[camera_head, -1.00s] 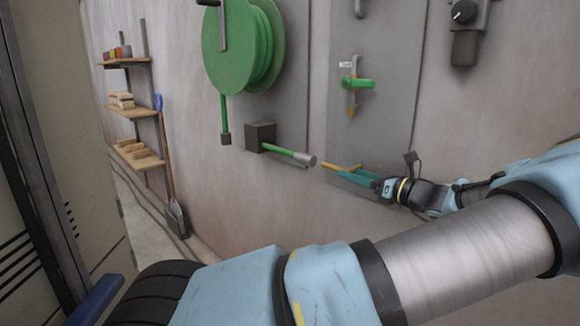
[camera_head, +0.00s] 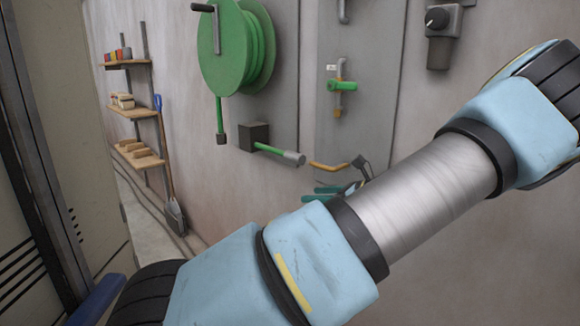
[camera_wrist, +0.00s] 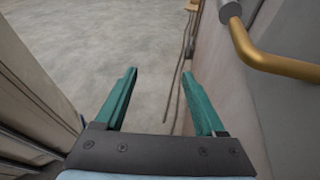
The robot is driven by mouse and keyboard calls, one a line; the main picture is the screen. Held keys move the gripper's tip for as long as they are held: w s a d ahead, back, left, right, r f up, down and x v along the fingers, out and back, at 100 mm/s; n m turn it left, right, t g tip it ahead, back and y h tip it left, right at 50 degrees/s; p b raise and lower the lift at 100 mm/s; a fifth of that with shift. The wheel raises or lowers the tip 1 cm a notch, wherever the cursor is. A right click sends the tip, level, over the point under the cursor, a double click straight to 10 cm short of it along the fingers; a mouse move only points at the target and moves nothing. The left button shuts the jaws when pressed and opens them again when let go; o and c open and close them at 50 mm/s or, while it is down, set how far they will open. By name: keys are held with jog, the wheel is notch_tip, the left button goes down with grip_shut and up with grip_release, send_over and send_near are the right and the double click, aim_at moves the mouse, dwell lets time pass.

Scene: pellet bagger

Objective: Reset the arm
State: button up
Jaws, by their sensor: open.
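My gripper (camera_wrist: 160,103) is open and empty in the wrist view, its two teal fingers spread apart over a view of the grey floor (camera_wrist: 105,40). In the head view the gripper (camera_head: 322,193) is small and partly hidden behind my own arm, just below a bent brass pipe (camera_head: 328,166) on the wall. In the wrist view the brass pipe (camera_wrist: 275,62) is at the upper right, apart from the fingers.
A green hose reel (camera_head: 232,48) and a dark box (camera_head: 254,136) with a green nozzle are on the wall. A green-handled valve (camera_head: 341,86) is above the pipe. Shelves (camera_head: 137,112) and a shovel (camera_head: 174,214) stand at left. A beige cabinet (camera_head: 75,130) is close at left.

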jog(key=s+a+f+n+g+h+p, duration=0.2)
jog(key=s+a+f+n+g+h, duration=0.2)
jog(key=s+a+n+g, duration=0.55)
jog(key=s+a+r+n+t+h+p, duration=0.3)
jog(key=s+r+n+h, duration=0.5)
jog(key=n, duration=0.6)
jog(key=shift+s+a+r+n, duration=0.35)
jog(key=shift+s+a+r, duration=0.3)
jog(key=shift+a, duration=0.15)
